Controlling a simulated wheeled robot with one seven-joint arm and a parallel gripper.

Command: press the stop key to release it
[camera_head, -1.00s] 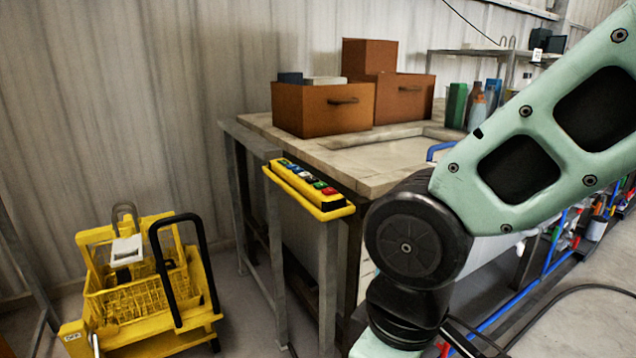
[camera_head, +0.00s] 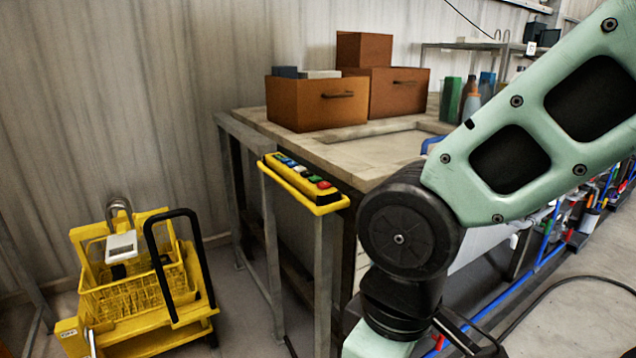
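A yellow control box (camera_head: 303,192) is fixed on a grey post at the left end of the workbench. Several coloured keys run along its top. A red key (camera_head: 324,185) sits at the near right end, with a green key (camera_head: 315,179) beside it. No lettering is legible, so I cannot tell from a label which is the stop key, nor whether any key is pressed in. My green arm crosses the right side of the view and bends downward at a dark joint. My gripper is out of the picture.
A yellow wheeled bucket cart (camera_head: 135,285) with a black handle stands at lower left. The workbench (camera_head: 375,155) carries brown boxes (camera_head: 318,103) and bottles (camera_head: 471,101). A black cable (camera_head: 590,287) lies on the floor at right. Some floor shows between cart and bench.

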